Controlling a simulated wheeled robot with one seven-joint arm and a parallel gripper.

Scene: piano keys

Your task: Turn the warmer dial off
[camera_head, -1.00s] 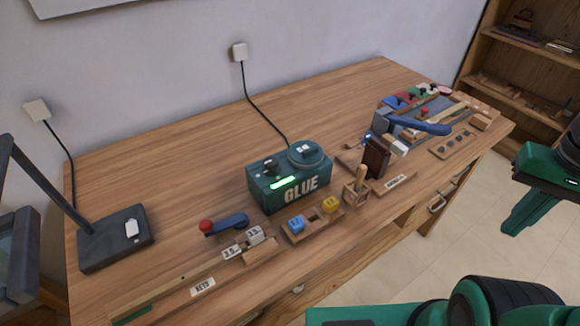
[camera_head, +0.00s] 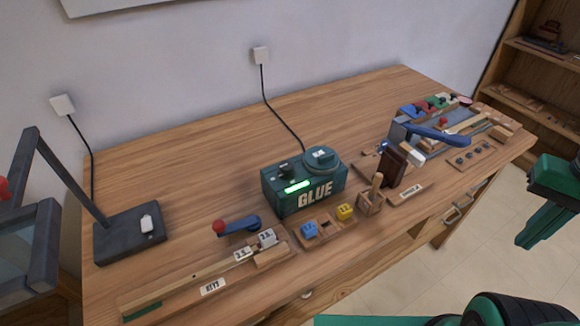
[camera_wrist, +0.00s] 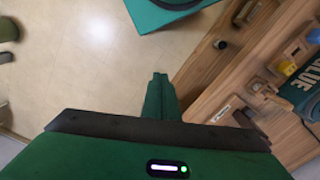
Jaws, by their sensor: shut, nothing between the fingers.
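The warmer is a dark green box (camera_head: 308,198) lettered GLUE, standing on the wooden bench in the head view. A green light (camera_head: 297,187) glows on its front. A small dark knob (camera_head: 284,168) sits on its top left, and a wider round green part (camera_head: 320,158) with a white label sits on its top right. I cannot read the dial's setting. The warmer also shows partly at the right edge of the wrist view (camera_wrist: 303,88). My gripper (camera_head: 524,244) hangs right of the bench, over the floor, well apart from the warmer. Its fingers are together and empty in the wrist view (camera_wrist: 160,77).
A blue lever with a red ball (camera_head: 237,225), blue and yellow blocks (camera_head: 310,229), and a wooden holder (camera_head: 371,197) line the bench front. A dark lamp-like stand (camera_head: 130,232) is at left. A shelf (camera_head: 547,80) stands at right.

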